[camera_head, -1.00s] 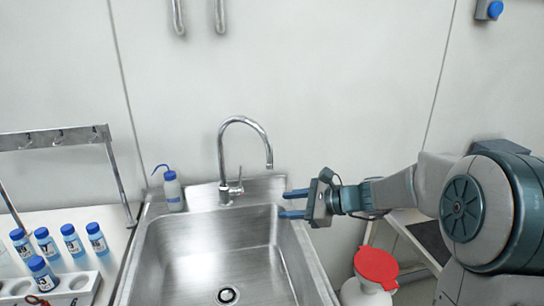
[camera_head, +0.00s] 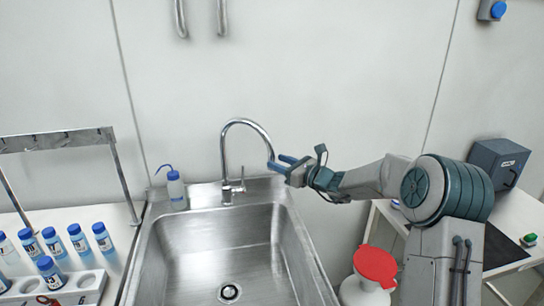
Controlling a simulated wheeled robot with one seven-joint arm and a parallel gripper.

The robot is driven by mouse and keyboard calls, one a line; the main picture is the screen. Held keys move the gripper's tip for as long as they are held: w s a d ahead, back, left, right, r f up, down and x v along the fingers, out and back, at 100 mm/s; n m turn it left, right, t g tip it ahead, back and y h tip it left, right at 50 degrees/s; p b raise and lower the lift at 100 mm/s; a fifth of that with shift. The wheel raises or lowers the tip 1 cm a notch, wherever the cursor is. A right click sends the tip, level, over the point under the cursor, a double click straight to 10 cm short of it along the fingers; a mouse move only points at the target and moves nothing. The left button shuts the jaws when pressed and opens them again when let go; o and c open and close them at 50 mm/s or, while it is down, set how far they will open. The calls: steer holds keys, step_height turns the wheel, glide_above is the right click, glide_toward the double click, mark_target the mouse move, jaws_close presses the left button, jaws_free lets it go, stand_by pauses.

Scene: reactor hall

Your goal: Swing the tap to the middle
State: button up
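The chrome tap (camera_head: 224,150) stands at the back of the steel sink (camera_head: 165,240). Its curved spout arches to the right, and the spout's tip hangs over the right part of the basin. My gripper (camera_head: 279,163) is at the right of the spout's end, with its two blue fingers pointing left at the tip. The fingers look a little apart. They overlap or touch the spout's end in this view; I cannot tell whether the spout is between them.
A wash bottle (camera_head: 175,189) stands left of the tap. Several blue-capped bottles (camera_head: 79,240) and a rack (camera_head: 60,140) are on the left counter. A red-lidded white container (camera_head: 375,266) stands right of the sink. A grey box (camera_head: 498,163) sits on the right table.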

mark_target(272, 158)
steer(key=shift+p+x, duration=0.35)
steer(key=shift+x, duration=1.5)
jaws_close()
steer(key=shift+d+f+b, duration=0.15)
steer(key=shift+b, duration=0.25)
